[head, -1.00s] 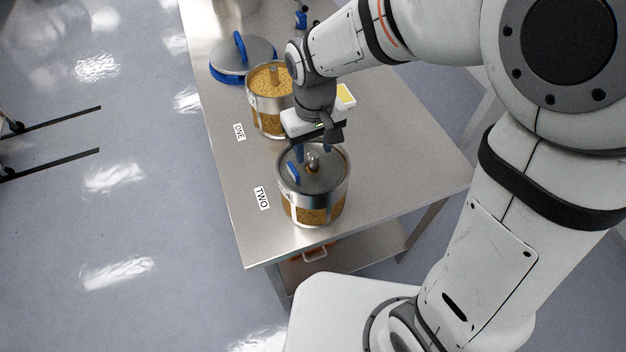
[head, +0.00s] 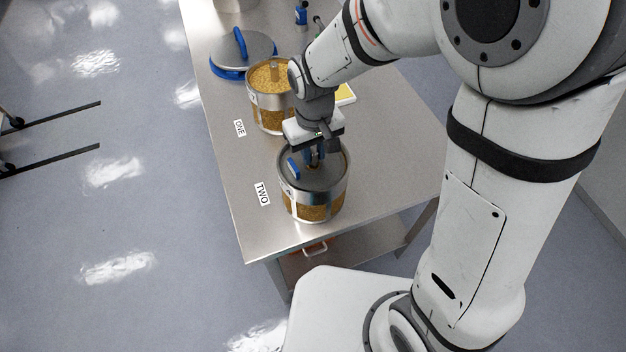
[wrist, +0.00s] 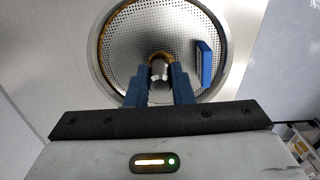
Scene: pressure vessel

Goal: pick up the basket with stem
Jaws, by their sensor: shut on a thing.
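The basket with stem (head: 321,212) stands upright on the steel table near the label TWO. It is a metal-rimmed cylinder with golden contents showing through its side and a grey disc on top bearing a blue tab. In the wrist view the disc (wrist: 130,45) is perforated, with the blue tab (wrist: 204,62) right of the central metal stem (wrist: 159,68). My gripper (head: 314,160) points down over the middle of the disc. Its blue fingers (wrist: 160,82) are shut on the stem, whose lower part they partly hide.
A second basket (head: 266,118) with golden contents and a stem stands behind, near label ONE. Farther back are a blue-rimmed lid (head: 243,57) with a blue handle and a small blue item (head: 301,14). A yellow-topped item (head: 346,94) lies right of my wrist.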

